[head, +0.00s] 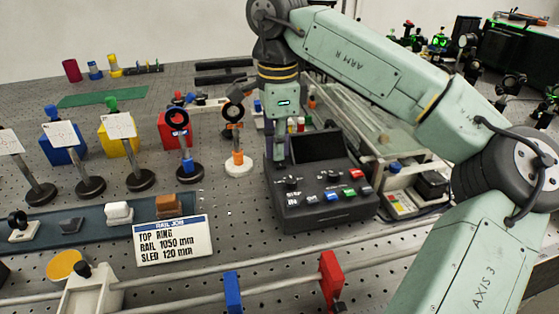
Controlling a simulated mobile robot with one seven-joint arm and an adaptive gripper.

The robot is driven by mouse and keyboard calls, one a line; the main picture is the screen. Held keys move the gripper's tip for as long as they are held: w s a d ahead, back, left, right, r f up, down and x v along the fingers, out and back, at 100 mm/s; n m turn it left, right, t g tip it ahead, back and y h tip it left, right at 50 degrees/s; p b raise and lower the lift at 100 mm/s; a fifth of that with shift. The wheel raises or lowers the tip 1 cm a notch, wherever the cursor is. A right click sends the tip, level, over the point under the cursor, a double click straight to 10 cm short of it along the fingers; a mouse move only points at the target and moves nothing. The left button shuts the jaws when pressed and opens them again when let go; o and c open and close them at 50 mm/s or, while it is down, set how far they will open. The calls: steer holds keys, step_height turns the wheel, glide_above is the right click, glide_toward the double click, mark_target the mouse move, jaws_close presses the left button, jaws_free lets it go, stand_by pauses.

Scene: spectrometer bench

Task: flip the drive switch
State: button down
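A black control box (318,208) stands on the perforated bench near the middle of the head view. It has a dark screen (317,147) and a sloped face with knobs and several small red, blue, green and white controls (341,189). I cannot tell which control is the drive switch; the labels are too small to read. My gripper (278,155) points down at the box's back left corner, left of the screen. Its fingers look narrow and dark, and I cannot see a gap between them or any contact with the box.
A white sign (173,240) stands front left of the box. Optic posts, including an orange one on a white base (238,160), stand to its left. A rail with a blue clamp (233,292) and a red clamp (331,278) crosses the front. Equipment crowds the right.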

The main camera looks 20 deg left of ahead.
step_height(320, 180, up, 7)
steer(key=p, duration=0.6)
steer(key=shift+s+f, duration=0.1)
stand_by(0.6)
